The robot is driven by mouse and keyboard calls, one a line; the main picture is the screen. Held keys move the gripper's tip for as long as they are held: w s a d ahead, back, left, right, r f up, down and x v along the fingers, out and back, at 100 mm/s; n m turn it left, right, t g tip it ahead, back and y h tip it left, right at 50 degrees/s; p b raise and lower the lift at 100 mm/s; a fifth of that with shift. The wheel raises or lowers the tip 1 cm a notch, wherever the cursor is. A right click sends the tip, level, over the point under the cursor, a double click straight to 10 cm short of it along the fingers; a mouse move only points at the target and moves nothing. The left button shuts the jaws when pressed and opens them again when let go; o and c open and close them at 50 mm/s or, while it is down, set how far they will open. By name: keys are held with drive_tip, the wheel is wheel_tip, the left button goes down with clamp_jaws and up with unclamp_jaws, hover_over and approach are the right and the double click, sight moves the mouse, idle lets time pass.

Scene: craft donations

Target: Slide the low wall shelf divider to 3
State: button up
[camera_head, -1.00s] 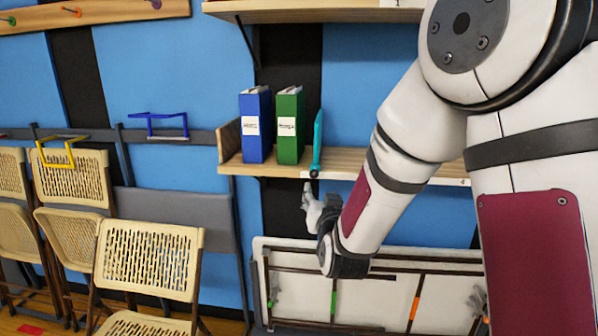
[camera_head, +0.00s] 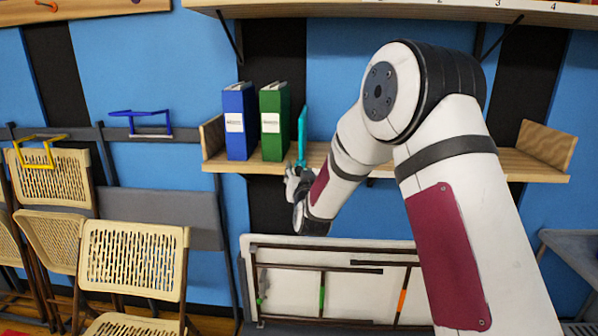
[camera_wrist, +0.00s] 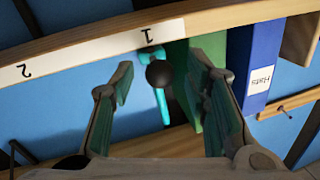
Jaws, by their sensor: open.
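The low wall shelf (camera_head: 535,168) holds a thin cyan divider (camera_head: 302,134) just right of the green binder. In the wrist view, which is upside down, the divider (camera_wrist: 163,105) has a dark round knob (camera_wrist: 158,74) at the shelf's front edge by the label 1; the label 2 is farther left. My gripper (camera_head: 291,177) is at the shelf's front edge, just below the divider. In the wrist view my gripper (camera_wrist: 160,80) is open, with the knob between its fingers in the picture. I cannot tell whether the fingers reach around it.
A blue binder (camera_head: 239,120) and a green binder (camera_head: 274,121) stand left of the divider. The shelf's right part looks clear where my arm does not hide it. An upper shelf (camera_head: 400,12) runs above. A folded table (camera_head: 330,285) leans below, and folding chairs (camera_head: 130,260) stand left.

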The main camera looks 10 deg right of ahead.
drive_tip(key=shift+w+d, duration=0.1)
drive_tip(key=shift+w, duration=0.65)
drive_tip(key=shift+c, duration=0.4)
clamp_jaws()
drive_tip(key=s+d, duration=0.4)
drive_tip(key=d, duration=1)
drive_tip(key=s+d, duration=0.5)
drive_tip(key=d, duration=0.9)
drive_tip(key=shift+s+d, duration=0.15)
drive_tip(key=shift+d, duration=0.1)
drive_tip(key=shift+o, duration=0.4)
unclamp_jaws()
